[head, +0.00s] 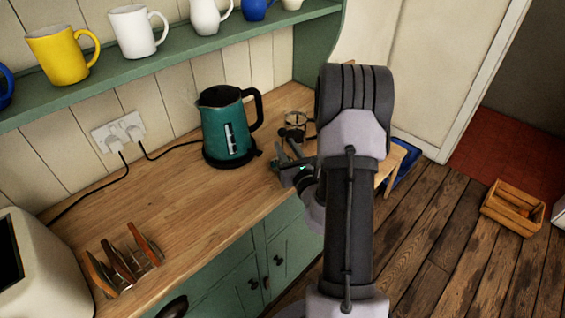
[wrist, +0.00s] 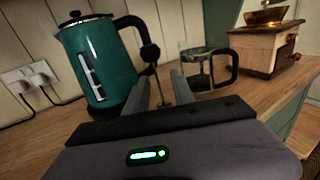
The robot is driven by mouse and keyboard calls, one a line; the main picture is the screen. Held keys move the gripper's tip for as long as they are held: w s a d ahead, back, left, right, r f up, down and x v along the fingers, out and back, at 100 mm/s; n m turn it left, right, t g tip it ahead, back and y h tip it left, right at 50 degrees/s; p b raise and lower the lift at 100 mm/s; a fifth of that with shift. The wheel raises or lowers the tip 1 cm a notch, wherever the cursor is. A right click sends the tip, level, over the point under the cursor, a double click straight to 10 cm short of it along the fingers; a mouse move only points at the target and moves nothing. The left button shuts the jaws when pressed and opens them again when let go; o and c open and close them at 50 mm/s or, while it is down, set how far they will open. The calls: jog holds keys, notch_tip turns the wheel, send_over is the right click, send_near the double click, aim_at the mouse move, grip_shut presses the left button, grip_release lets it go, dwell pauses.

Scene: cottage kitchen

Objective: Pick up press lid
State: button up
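My gripper (wrist: 161,76) is open, its two fingers apart and pointing forward over the counter. In the head view my gripper (head: 287,150) is low at the counter's right end. What looks like the press lid (wrist: 162,92), a thin rod with a dark part at its top, shows between and beyond the fingertips. Its top merges with the kettle handle and its lower end is partly hidden. In the head view a dark shape that may be the lid (head: 292,133) is just beyond my gripper. The glass press (wrist: 195,72) with its dark handle stands right of the fingers.
A teal kettle (head: 228,125) stands close on the left; it also shows in the wrist view (wrist: 98,60). A wooden grinder (wrist: 262,48) stands beyond the press at right. A toast rack (head: 122,262) and toaster (head: 35,265) are far left. The middle counter is clear.

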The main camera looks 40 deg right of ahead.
jog(key=x, duration=0.1)
jog(key=p+x, duration=0.1)
jog(key=x, duration=0.3)
jog(key=shift+w+a+f+p, duration=0.15)
jog(key=shift+w+f+p, duration=0.05)
jog(key=shift+f+p, duration=0.1)
grip_shut()
dwell(1.0)
